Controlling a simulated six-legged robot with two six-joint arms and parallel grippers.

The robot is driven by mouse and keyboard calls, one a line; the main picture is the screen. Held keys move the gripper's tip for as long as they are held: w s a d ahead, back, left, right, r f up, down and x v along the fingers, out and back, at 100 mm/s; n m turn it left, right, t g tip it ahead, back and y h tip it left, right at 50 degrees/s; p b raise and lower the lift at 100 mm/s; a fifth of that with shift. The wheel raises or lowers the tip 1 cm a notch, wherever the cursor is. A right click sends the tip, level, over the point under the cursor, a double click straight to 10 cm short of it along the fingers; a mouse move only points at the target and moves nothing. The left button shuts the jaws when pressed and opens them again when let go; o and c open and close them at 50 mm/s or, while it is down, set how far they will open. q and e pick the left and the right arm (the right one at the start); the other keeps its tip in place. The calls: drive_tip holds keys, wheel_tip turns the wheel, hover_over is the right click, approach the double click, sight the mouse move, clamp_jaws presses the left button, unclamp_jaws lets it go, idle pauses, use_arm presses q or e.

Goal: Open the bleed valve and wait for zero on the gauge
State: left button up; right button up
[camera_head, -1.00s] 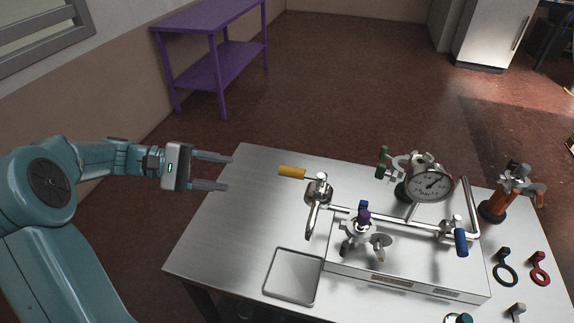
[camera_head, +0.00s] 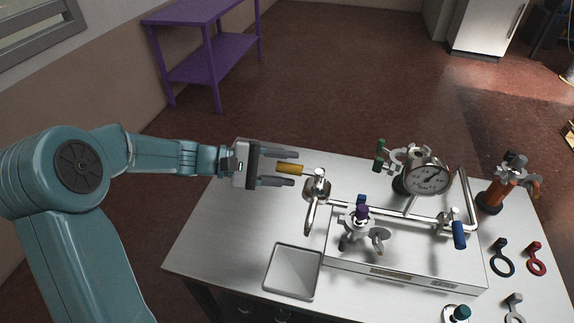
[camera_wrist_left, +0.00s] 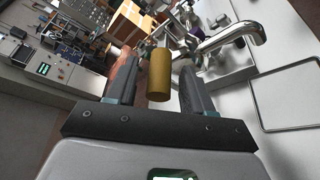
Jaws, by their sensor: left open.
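A yellow handle (camera_head: 290,169) sticks out to the left from a silver valve (camera_head: 317,186) on the pipe rig. It also shows in the left wrist view (camera_wrist_left: 159,76). My left gripper (camera_head: 286,168) is open, with one finger on each side of the yellow handle, and I see no clear contact. The round gauge (camera_head: 427,177) stands at the back right of the rig; its dial is too small to read. Other valves have a purple knob (camera_head: 361,212), a blue handle (camera_head: 459,235) and a green handle (camera_head: 379,154). My right gripper is not in view.
A shallow metal tray (camera_head: 270,277) lies at the table's front left. A purple shelf (camera_head: 207,66) stands behind on the floor. The table's left part is clear.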

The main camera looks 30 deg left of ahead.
use_arm(q)
drive_tip(key=shift+w+d, duration=0.15)
drive_tip(key=shift+d, duration=0.3)
drive_tip(key=shift+a+f, duration=0.1)
drive_tip(key=shift+w, duration=0.1)
drive_tip(key=shift+c, duration=0.4)
clamp_jaws()
